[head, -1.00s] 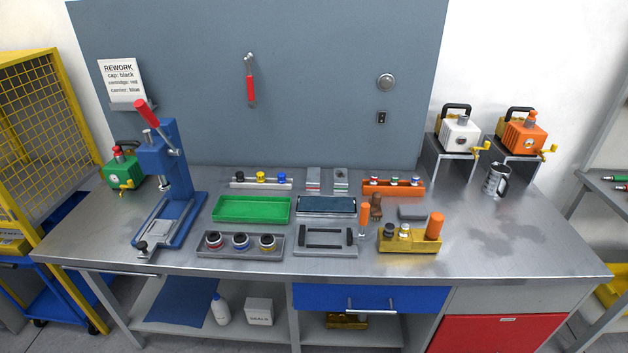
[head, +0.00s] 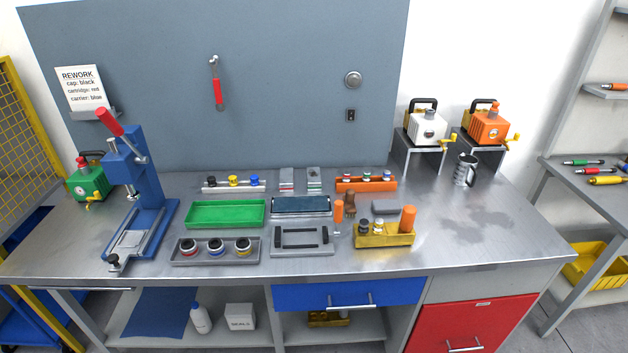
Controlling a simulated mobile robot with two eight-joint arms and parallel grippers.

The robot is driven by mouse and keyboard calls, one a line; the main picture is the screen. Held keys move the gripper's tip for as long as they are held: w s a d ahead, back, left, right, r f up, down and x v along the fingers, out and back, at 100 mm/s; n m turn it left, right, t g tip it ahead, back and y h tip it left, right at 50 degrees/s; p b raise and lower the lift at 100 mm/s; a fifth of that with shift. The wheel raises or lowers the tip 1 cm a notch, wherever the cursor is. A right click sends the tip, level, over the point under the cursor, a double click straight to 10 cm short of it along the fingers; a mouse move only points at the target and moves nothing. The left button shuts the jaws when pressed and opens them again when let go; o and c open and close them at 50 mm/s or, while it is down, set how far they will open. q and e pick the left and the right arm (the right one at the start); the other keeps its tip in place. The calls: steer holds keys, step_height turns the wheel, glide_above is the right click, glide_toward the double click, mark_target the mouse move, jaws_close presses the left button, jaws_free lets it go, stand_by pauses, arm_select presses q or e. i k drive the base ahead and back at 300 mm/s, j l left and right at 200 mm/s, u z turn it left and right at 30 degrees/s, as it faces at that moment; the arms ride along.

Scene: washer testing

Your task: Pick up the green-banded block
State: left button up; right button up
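Two small pale grey blocks stand side by side at the back middle of the bench in the head view. The right one (head: 314,180) shows a greenish tint and looks like the green-banded block. The left one (head: 287,180) shows a reddish band near its base. The bands are small and hard to make out. Neither of my grippers is in view.
A rack with coloured caps (head: 233,185) stands left of the blocks, an orange rack (head: 366,185) right. In front lie a green tray (head: 226,214) and a dark-topped plate (head: 301,206). A blue press (head: 150,190) stands left.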

mark_target(313, 175)
steer(key=i+j, duration=0.6)
steer(key=j, duration=0.25)
steer(key=i+j+u, duration=0.1)
steer(key=i+j, duration=0.2)
steer(key=i, duration=0.25)
steer(key=i+l, duration=0.2)
